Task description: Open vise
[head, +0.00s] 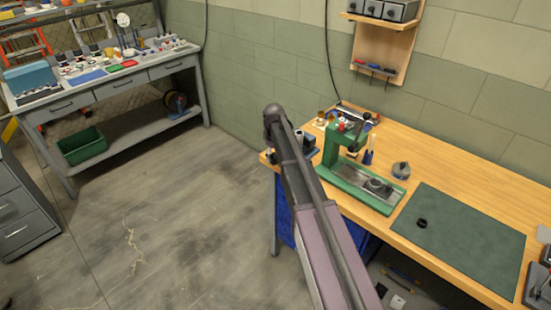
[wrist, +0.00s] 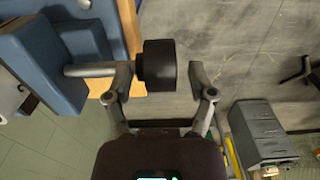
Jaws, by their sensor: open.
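The vise (wrist: 85,40) is blue with grey metal parts and fills the upper left of the wrist view. A grey rod runs out of it to a black cylindrical knob (wrist: 158,62). My gripper (wrist: 162,78) is open, with one finger on each side of the knob. The left finger is close to the knob's rod side; a gap shows between the knob and the right finger. Contact cannot be told. In the head view the vise (head: 309,143) is a small dark blue shape at the workbench's left end, partly hidden by my arm, which also hides most of my gripper.
The wooden workbench (head: 470,160) carries a green press (head: 335,155), a round grey item (head: 401,170) and a dark green mat (head: 460,240) with a black ring. A wall shelf (head: 385,40) hangs above. Open concrete floor (head: 180,220) lies left of the bench.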

